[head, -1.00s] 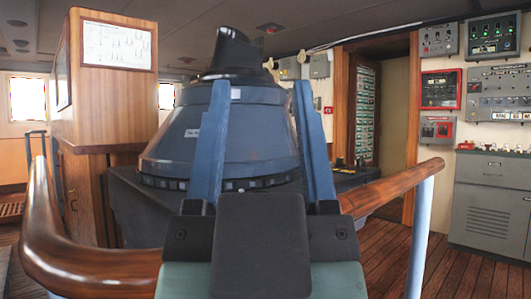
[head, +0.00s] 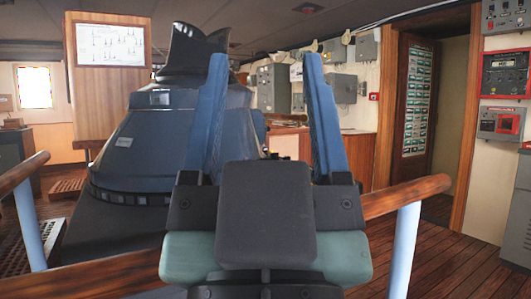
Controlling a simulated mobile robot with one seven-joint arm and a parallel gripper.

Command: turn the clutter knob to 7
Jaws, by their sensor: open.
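My gripper (head: 268,65) is in the middle of the head view, its two blue fingers upright and spread apart with nothing between them. Behind it to the left stands a large dark blue-grey cone-shaped console (head: 150,140) with a black hood (head: 195,48) on top. My left finger covers part of its right side. I cannot make out a clutter knob or any numbers in this view.
A wooden handrail (head: 405,195) on pale blue posts (head: 403,250) runs across in front of the console. Grey boxes (head: 273,88) and red panels (head: 506,75) hang on the walls. A doorway (head: 447,130) is at right. Wooden floor (head: 450,255) is clear at lower right.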

